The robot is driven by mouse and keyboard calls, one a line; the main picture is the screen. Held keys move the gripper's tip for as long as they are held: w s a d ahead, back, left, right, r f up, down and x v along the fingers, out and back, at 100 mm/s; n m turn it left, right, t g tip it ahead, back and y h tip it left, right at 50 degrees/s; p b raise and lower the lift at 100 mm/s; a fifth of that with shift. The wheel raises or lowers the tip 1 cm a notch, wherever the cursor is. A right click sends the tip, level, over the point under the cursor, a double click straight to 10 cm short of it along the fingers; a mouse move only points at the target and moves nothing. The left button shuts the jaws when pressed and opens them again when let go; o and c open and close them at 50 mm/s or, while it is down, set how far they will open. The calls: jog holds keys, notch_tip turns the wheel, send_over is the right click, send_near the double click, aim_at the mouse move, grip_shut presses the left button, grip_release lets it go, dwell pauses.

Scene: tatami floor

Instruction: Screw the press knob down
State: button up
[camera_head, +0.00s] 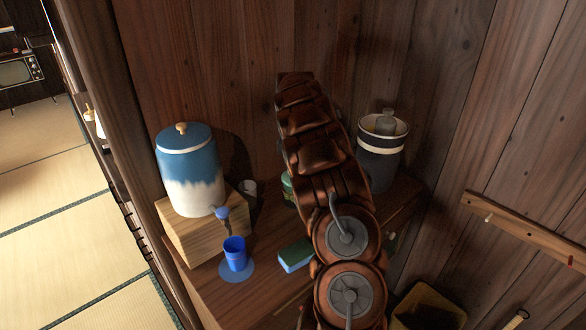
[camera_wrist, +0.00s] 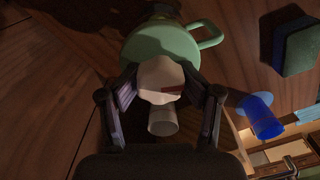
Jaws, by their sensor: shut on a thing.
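The press knob (camera_wrist: 157,76) is pale, off-white and faceted, with a small reddish-brown mark on its side. In the wrist view it stands in front of a round green lid or top (camera_wrist: 165,42) with a loop at its side. My gripper (camera_wrist: 160,84) is shut on the knob, one finger on each side. In the head view only a sliver of the green press (camera_head: 287,184) shows at the left of my arm. My arm hides the knob and gripper there. I cannot tell how far down the knob sits.
On the wooden cabinet (camera_head: 215,288) stand a blue-and-white dispenser (camera_head: 188,165) on a wooden box, a blue cup (camera_head: 235,254), a grey cup (camera_head: 248,192) and a blue-green sponge (camera_head: 295,255). A dark jar (camera_head: 380,160) stands behind right. Walls close off the back and right.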

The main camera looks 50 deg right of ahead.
jog(key=m, duration=0.3)
jog(key=shift+m, duration=0.3)
jog(key=shift+c, duration=0.5)
jog(key=m, duration=0.3)
jog(key=shift+a+f, duration=0.1)
jog(key=shift+f, duration=0.05)
jog(key=m, duration=0.7)
jog(key=o, duration=0.7)
jog(key=shift+c, duration=0.2)
jog(key=shift+r, duration=0.25)
jog(key=shift+w+d+r, duration=0.1)
jog(key=shift+r, duration=0.55)
jog(key=shift+w+d+r, duration=0.1)
jog(key=shift+r, duration=0.55)
jog(key=shift+s+r+p, duration=0.1)
jog(key=shift+r+p, duration=0.85)
jog(key=shift+r, duration=2.25)
